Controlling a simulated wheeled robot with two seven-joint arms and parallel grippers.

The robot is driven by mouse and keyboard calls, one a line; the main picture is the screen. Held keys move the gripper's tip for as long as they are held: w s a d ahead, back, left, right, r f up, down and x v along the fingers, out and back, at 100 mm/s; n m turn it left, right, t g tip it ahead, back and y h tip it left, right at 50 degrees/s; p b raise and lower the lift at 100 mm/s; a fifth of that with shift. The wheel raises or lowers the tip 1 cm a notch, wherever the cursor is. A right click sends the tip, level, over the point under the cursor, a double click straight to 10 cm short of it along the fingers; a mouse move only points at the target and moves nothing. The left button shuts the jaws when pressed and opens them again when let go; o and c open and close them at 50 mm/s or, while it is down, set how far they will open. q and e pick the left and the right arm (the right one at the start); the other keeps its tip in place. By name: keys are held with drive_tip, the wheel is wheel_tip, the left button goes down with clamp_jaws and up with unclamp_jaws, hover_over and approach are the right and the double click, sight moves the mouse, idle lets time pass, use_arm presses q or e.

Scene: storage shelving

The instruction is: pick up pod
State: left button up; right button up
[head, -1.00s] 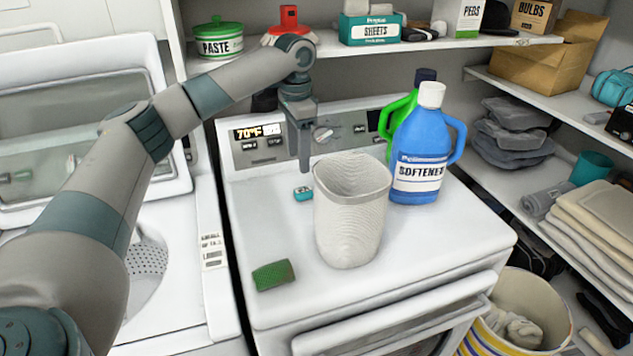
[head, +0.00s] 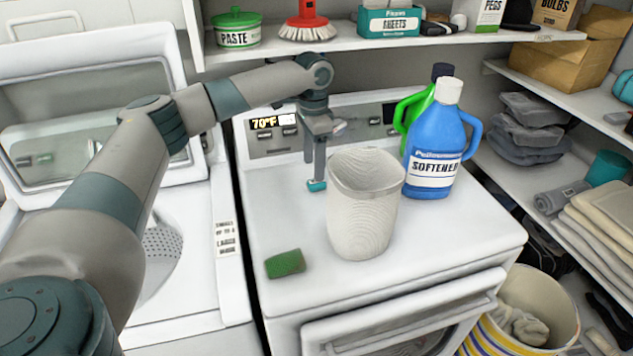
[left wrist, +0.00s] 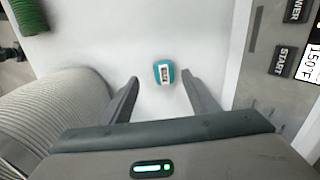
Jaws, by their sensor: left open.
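The pod is a small teal block with a white label. It lies on the white dryer top (head: 280,215), behind and left of the white ribbed bin. In the head view the pod (head: 317,186) shows just below my left gripper (head: 314,172). In the left wrist view the pod (left wrist: 164,73) sits ahead of my left gripper (left wrist: 160,92), between the lines of its two spread fingers and a little beyond the tips. The left gripper is open, empty and points down. My right gripper is in neither view.
The white bin (head: 362,215) stands close beside the gripper. A green sponge (head: 285,263) lies at the front left. A blue softener bottle (head: 437,145) and a green bottle (head: 411,115) stand at the right. The dryer's control panel (head: 275,140) rises behind.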

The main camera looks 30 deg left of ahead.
sight(315, 189)
use_arm(q)
drive_tip(key=shift+f, duration=0.6)
drive_tip(key=shift+w+f+p, duration=0.2)
drive_tip(key=shift+f+p, duration=0.3)
drive_tip(key=f, duration=0.1)
drive_tip(key=f+p, duration=0.1)
drive_tip(key=f, duration=0.1)
drive_tip(key=shift+w+a, duration=0.1)
drive_tip(key=shift+w, duration=0.15)
drive_tip(key=shift+f+p, duration=0.3)
drive_tip(key=shift+f, duration=0.3)
